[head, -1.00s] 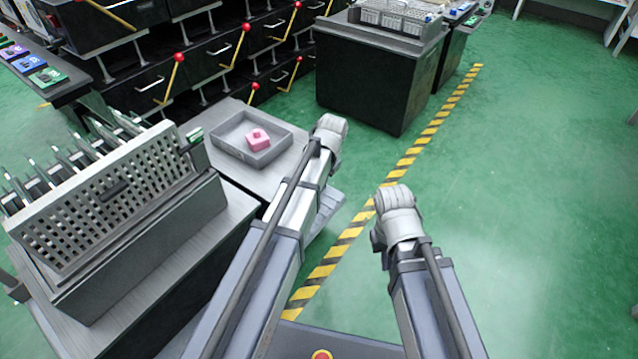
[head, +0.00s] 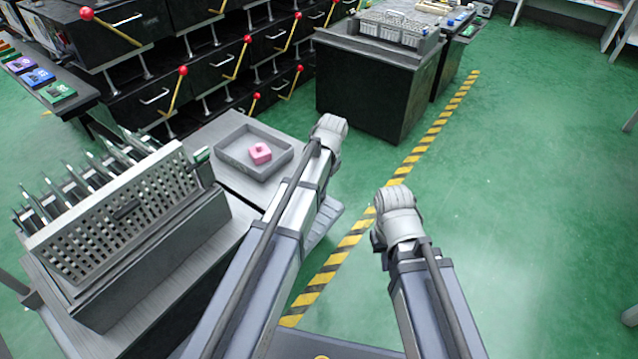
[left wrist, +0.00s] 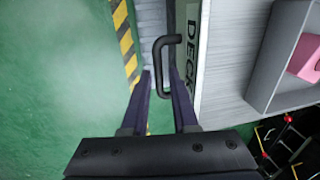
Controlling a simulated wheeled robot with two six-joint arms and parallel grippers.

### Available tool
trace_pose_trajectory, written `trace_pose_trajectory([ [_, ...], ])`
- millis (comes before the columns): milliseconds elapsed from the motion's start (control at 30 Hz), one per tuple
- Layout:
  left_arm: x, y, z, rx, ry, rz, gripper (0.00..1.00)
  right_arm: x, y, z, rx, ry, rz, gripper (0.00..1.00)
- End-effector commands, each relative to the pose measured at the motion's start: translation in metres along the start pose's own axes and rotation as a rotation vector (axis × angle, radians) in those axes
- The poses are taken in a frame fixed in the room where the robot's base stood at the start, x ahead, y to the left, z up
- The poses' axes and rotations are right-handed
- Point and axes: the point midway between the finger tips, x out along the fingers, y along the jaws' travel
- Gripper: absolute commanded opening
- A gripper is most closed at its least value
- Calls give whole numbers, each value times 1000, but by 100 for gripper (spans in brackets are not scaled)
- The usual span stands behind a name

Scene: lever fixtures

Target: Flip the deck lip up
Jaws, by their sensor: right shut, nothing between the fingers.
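The deck lip (left wrist: 150,25) is a pale grey strip along the deck's edge, beside the "DECK" label (left wrist: 194,45) in the left wrist view. Part of what looks like it (head: 325,229) shows past my left arm in the head view. A black bar handle (left wrist: 164,62) stands at the lip. My left gripper (left wrist: 162,82) is open, its fingertips apart near the handle's lower end; contact cannot be told. In the head view it is hidden behind my arm. My right gripper (head: 378,240) is shut and empty, mostly hidden below its arm over the floor.
A grey tray (head: 225,155) with a pink block (head: 260,153) sits on the deck. A perforated rack (head: 120,210) stands left. Black cabinets with red-knobbed levers (head: 183,71) line the back. A black bench (head: 365,95) stands beyond. Green floor at right is free.

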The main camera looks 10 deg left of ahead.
Motion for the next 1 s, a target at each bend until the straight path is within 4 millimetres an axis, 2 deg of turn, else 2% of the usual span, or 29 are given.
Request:
trace_pose_trajectory([
  [367, -10, 0, 0, 0, 0, 1, 27, -10, 1, 0, -2, 0, 0, 0],
  [800, -65, -1, 0, 0, 0, 0, 27, -64, 6, 3, -14, 0, 0, 0],
  [1000, -79, 0, 0, 0, 0, 0, 27, -77, 8, 4, -15, -1, 1, 0],
])
